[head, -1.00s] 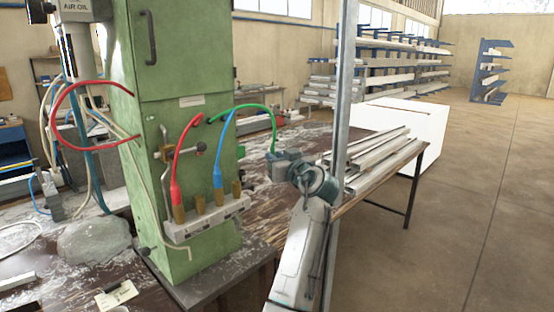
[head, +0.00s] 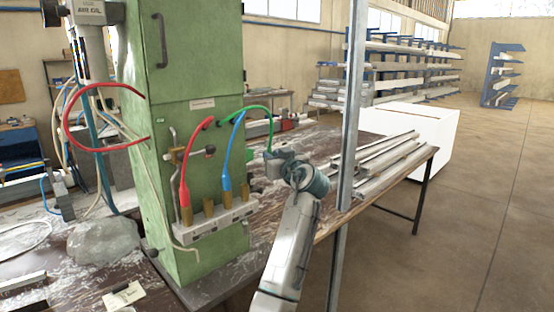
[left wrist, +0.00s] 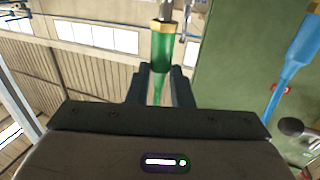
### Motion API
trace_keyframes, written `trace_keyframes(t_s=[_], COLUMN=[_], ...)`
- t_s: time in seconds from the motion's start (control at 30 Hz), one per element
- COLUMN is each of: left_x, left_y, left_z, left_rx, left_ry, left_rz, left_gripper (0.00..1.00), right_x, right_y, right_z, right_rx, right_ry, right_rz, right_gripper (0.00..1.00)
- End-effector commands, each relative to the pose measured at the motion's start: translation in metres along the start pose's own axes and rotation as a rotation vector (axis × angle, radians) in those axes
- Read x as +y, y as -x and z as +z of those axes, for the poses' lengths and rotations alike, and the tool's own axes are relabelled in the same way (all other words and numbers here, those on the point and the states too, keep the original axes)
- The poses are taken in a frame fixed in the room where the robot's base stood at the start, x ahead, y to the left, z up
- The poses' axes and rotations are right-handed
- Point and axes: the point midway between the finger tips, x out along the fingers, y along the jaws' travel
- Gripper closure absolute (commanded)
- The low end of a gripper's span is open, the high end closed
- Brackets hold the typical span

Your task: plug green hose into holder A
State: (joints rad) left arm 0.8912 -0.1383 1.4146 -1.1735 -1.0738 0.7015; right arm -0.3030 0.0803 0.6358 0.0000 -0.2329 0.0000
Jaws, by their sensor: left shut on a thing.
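The green hose (head: 258,107) arcs out from the green cabinet's front and down into my left gripper (head: 271,158). In the left wrist view the gripper (left wrist: 160,82) is shut on the hose's green plug (left wrist: 162,52), with its brass end pointing away from the fingers. The holder rail (head: 214,228) is a pale bar with several brass sockets on the cabinet front. A red plug (head: 185,194) and a blue plug (head: 226,180) stand in two sockets. Two other sockets look empty. The left gripper is right of the rail and higher, apart from it. Holder letters are unreadable. My right gripper is not in view.
The green cabinet (head: 200,75) stands left of the gripper. A metal post (head: 350,110) rises close to my left arm. Metal profiles (head: 380,160) lie on the table at right. A valve with a black knob (head: 209,151) juts out above the rail.

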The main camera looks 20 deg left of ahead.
Motion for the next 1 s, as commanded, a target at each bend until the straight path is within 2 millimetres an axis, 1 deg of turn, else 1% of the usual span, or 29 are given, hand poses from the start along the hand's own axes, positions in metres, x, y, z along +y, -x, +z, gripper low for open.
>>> trace_keyframes(t_s=[1.0], left_x=[-0.016], left_y=[-0.049], left_z=[0.000], left_rx=[0.002], left_ry=[-0.001], left_rz=[-0.001], left_gripper=[1.00], right_x=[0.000], right_y=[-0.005], right_z=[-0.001], right_rx=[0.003], right_ry=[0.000], right_rz=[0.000], right_gripper=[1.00])
